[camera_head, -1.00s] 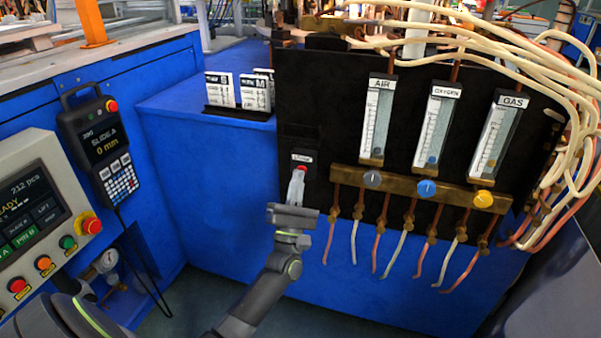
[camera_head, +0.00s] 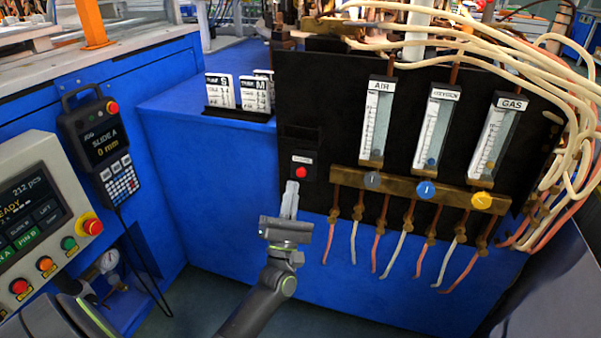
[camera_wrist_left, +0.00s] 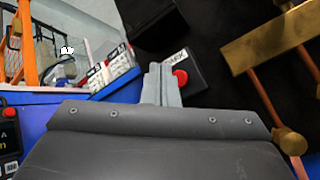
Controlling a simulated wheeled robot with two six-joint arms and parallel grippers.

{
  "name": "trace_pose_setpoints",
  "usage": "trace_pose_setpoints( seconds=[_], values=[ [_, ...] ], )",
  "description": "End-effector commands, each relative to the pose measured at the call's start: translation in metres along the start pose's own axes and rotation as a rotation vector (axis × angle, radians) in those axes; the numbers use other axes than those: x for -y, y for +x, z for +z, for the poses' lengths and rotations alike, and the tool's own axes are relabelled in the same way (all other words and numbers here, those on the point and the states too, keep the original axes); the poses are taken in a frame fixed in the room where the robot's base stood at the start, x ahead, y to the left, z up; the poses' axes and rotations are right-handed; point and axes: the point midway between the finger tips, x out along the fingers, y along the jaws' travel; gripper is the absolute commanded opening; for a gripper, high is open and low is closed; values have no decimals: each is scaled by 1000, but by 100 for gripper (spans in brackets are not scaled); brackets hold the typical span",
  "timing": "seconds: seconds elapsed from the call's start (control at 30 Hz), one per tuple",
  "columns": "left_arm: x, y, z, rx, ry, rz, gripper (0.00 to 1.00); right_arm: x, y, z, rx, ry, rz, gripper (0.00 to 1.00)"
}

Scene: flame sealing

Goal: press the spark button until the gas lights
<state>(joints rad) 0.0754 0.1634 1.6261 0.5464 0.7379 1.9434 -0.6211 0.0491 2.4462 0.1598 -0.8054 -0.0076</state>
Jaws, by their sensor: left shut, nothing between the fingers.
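The spark button is a red round button (camera_head: 301,172) on a small black box with a white label, low on the left side of the black panel (camera_head: 330,100). It also shows in the left wrist view (camera_wrist_left: 180,78), just right of the fingertips. My left gripper (camera_head: 291,186) is shut and empty, its tips pointing up just below and left of the button, apart from it in the head view. The gas flowmeter (camera_head: 497,140) stands at the panel's right, with a yellow knob (camera_head: 482,201). No flame can be made out. My right gripper is not in view.
Air (camera_head: 376,120) and oxygen (camera_head: 435,128) flowmeters sit left of the gas one, above a brass manifold (camera_head: 400,187) with hanging hoses. White cards (camera_head: 220,90) stand on the blue ledge. A handheld pendant (camera_head: 100,140) and a control panel (camera_head: 30,210) are at left.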

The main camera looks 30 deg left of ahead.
Motion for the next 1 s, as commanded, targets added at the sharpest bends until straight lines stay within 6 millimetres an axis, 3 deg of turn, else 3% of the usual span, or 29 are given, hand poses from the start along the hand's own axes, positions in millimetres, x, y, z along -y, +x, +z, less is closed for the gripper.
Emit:
trace_pose_setpoints(
  seconds=[0.3,0.87,1.0],
  values=[
    [-13,-18,14,0,-1,0,0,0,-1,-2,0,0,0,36],
    [-14,-19,14,0,3,-2,0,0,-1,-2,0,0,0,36],
    [-12,-26,16,-10,91,-52,0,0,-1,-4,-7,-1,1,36]
  ],
)
